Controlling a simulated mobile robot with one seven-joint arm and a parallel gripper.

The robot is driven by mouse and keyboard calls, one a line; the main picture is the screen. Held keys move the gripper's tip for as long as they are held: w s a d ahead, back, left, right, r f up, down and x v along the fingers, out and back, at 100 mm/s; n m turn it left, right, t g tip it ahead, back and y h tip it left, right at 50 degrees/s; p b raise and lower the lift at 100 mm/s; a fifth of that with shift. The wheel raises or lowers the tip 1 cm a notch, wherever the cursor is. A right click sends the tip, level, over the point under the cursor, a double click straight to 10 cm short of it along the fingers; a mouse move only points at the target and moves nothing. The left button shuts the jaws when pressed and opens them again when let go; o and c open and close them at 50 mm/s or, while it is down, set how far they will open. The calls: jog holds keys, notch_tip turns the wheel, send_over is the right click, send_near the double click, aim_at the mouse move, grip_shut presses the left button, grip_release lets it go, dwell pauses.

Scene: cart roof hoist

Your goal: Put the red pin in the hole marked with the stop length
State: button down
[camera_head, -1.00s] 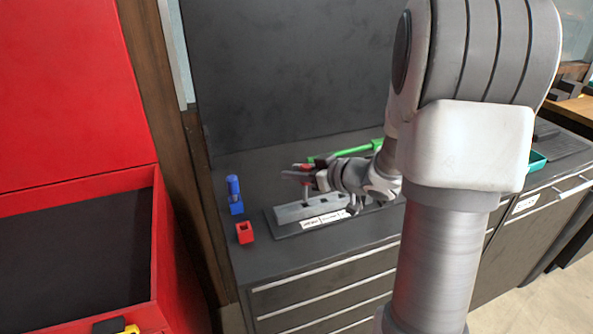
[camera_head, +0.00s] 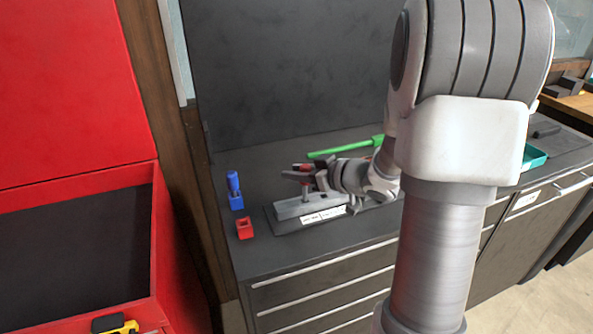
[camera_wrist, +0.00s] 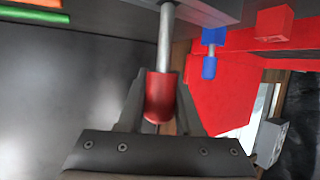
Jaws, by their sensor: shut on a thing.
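My gripper (camera_head: 300,175) is shut on the red pin. In the wrist view the pin's red handle (camera_wrist: 161,97) sits between the two fingers, and its metal shaft (camera_wrist: 166,38) points away from the gripper. The grey block (camera_head: 291,209) lies on a dark base plate on the cabinet top, with white labels (camera_head: 325,215) on its front. The labels are too small to read. The pin's shaft (camera_head: 305,190) stands upright over the block; I cannot tell whether its tip is in a hole. The block also shows in the wrist view (camera_wrist: 215,9).
A blue pin (camera_head: 233,182) stands in a blue holder (camera_head: 237,202) at left. An empty-looking red holder (camera_head: 245,228) is in front of it. A green bar (camera_head: 340,152) lies behind the block. A red box (camera_head: 155,240) stands left; a teal tray (camera_head: 535,157) is right.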

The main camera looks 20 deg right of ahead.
jog(key=shift+f+b, duration=0.75)
jog(key=shift+f, duration=0.55)
jog(key=c, duration=0.5)
grip_release()
jog(key=shift+r, duration=0.1)
jog(key=p+v, duration=0.3)
jog(key=v, duration=1.4)
jog(key=shift+s+d, duration=0.1)
jog(key=shift+s, duration=0.1)
